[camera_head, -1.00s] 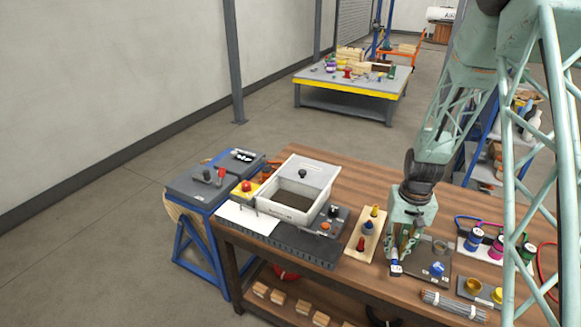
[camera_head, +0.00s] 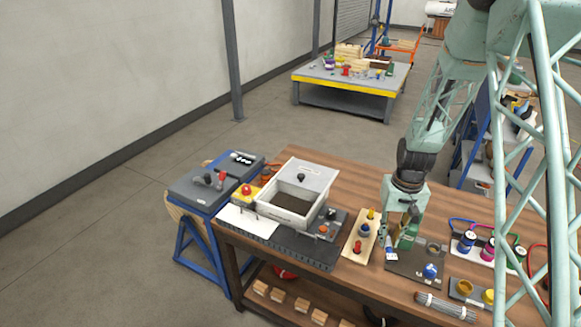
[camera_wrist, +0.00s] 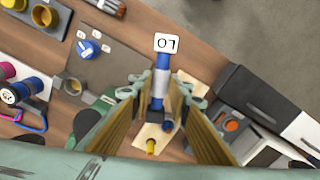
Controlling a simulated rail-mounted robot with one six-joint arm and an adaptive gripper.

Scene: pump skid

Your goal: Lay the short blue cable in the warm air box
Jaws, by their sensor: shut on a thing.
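My gripper (camera_head: 393,243) is over the wooden workbench, right of the box, fingers pointing down. In the wrist view its two fingers (camera_wrist: 162,90) are closed on the short blue cable (camera_wrist: 162,62), a blue piece with a grey sleeve and a white marked tag at one end. The tag end sticks out beyond the fingers and shows small below the gripper in the head view. The warm air box (camera_head: 272,208) is a pale open-topped box with a dark floor and a raised lid (camera_head: 305,176) with a black knob. I see no cable inside it.
A wooden block (camera_head: 361,240) with coloured pegs stands between gripper and box. A grey plate (camera_head: 408,265) with a blue knob (camera_head: 430,271) lies in front of the gripper. A panel with an orange button (camera_head: 323,230) adjoins the box. Coloured spools (camera_head: 467,241) stand at right.

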